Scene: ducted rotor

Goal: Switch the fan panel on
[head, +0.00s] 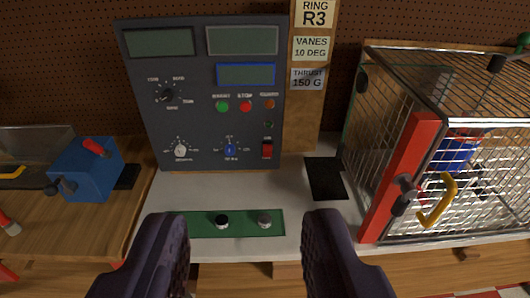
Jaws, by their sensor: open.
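The fan panel (212,120) is a dark grey upright board at the back centre. It carries two dark displays at the top and a blue-framed one below. A green button (222,106) and a red button (246,106) sit mid-panel, with an orange one beside them. A red switch (267,149) is at the lower right; I cannot tell its position. A black knob (167,95), a white knob (180,150) and a blue knob (230,149) also show. My gripper (245,218) is open and empty, its two dark fingers low in front of the panel.
A wire cage (450,150) with a red post and yellow handle stands at the right. A green strip (200,224) with two small knobs lies before the panel. A blue box (88,168) sits at the left. The white surface nearest the panel is mostly clear.

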